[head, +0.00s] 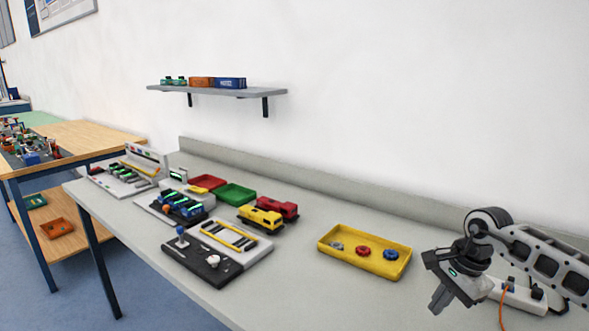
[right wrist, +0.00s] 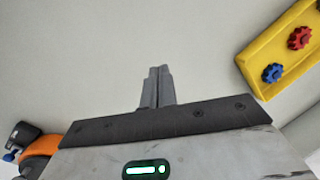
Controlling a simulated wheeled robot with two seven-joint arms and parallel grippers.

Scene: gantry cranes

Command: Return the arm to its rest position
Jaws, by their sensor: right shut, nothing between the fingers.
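My right gripper (head: 440,303) is at the right end of the grey table (head: 330,290) in the head view, pointing down and to the left. It is apart from the yellow tray, to the tray's right. In the right wrist view its fingers (right wrist: 156,88) are together with nothing between them, over bare tabletop. My left gripper does not show.
The yellow tray (head: 347,262) holds small gear-like parts. A power strip (head: 518,297) with an orange cable (head: 503,310) lies beside my right arm. Train models, a joystick panel (head: 203,262) and red and green trays stand further left. The table's front middle is clear.

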